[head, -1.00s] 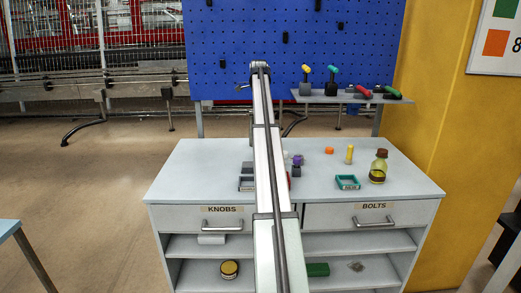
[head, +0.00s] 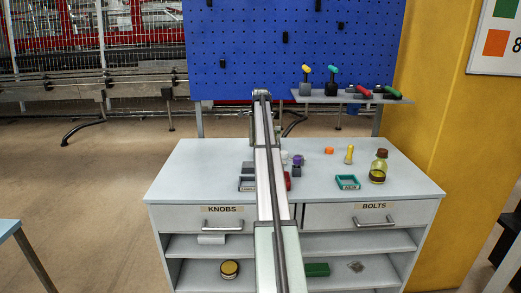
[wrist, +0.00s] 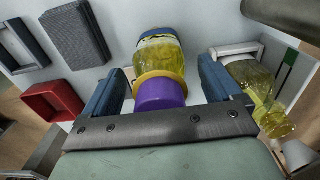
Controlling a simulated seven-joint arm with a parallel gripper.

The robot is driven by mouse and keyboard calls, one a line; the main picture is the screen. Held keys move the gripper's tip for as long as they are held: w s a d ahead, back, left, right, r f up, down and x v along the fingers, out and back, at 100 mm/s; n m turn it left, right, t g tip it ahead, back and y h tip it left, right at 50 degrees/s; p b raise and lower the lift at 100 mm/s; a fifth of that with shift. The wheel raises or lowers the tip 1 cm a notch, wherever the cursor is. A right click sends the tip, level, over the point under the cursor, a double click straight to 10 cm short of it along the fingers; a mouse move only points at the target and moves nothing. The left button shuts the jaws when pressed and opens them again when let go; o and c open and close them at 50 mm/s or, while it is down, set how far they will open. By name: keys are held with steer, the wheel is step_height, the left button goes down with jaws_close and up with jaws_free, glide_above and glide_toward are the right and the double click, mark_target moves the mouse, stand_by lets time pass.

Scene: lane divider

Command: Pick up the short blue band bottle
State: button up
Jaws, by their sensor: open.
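In the wrist view a short bottle (wrist: 160,56) with yellowish clear sides, a yellow collar, a purple cap and a blue band at its far end lies between the fingers of my gripper (wrist: 164,88). The gripper is open, with a finger on each side and visible gaps to the bottle; the purple cap is nearest the palm. In the head view my arm hides the gripper and most of what is near it. A small purple-topped thing (head: 297,160) shows just right of the arm; I cannot tell whether it is this bottle.
Another yellowish bottle (wrist: 252,90) lies close to the right finger. A red tray (wrist: 54,101) and grey boxes (wrist: 76,38) are at the left. On the cabinet top (head: 205,165) stand a teal tray (head: 347,182), a brown-capped bottle (head: 378,172) and a yellow piece (head: 349,155).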

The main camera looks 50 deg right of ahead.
steer(key=shift+f, duration=0.4)
steer(key=shift+c, duration=0.4)
steer(key=shift+r, duration=0.1)
steer(key=c, duration=1.2)
